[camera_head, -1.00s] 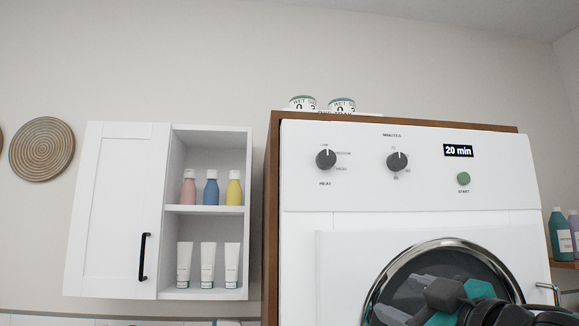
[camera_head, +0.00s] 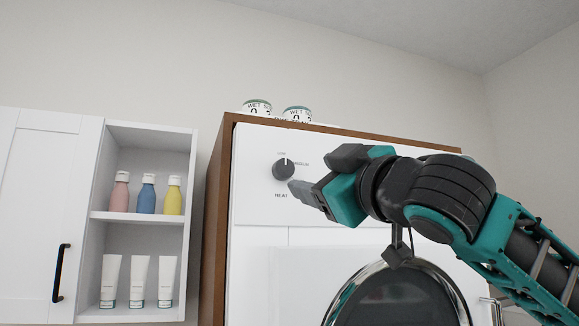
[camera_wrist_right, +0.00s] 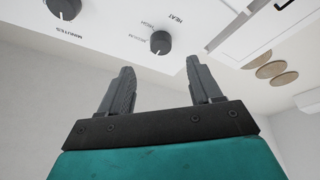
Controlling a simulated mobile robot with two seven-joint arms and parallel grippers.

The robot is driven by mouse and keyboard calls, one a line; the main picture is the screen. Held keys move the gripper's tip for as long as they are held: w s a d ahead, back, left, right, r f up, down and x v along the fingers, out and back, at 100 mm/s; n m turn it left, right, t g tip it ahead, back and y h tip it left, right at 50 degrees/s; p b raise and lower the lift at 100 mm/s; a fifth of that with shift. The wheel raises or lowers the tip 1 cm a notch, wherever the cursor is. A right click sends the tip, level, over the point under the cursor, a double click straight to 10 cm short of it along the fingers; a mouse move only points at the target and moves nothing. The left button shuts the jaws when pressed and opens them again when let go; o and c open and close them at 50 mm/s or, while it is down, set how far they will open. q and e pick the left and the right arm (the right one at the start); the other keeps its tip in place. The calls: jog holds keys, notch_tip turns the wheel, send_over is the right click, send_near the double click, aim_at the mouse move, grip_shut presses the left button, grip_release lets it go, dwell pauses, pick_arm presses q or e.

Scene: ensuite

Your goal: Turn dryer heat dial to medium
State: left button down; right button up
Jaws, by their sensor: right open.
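The dryer heat dial (camera_head: 284,168) is a dark round knob with a white pointer mark, on the left of the white dryer panel (camera_head: 262,205). Its pointer is near the top, by the "low" label; "medium" is to its right. My right gripper (camera_head: 300,190) is just right of and below the dial, apart from it as far as I can tell. In the right wrist view, the gripper (camera_wrist_right: 158,78) is open and empty, and the heat dial (camera_wrist_right: 160,42) shows beyond and between its fingers. My left gripper is not in view.
The minutes dial (camera_wrist_right: 64,8) shows in the right wrist view; my arm hides it in the head view. Two round jars (camera_head: 297,113) stand on top. A white cabinet (camera_head: 140,223) with bottles and tubes is at left. The round dryer door (camera_head: 395,295) is below.

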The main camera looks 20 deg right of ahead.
aim_at(287, 171)
jog(key=p+x, duration=0.2)
jog(key=x, duration=0.6)
jog(key=shift+w, duration=0.2)
jog(key=c, duration=1)
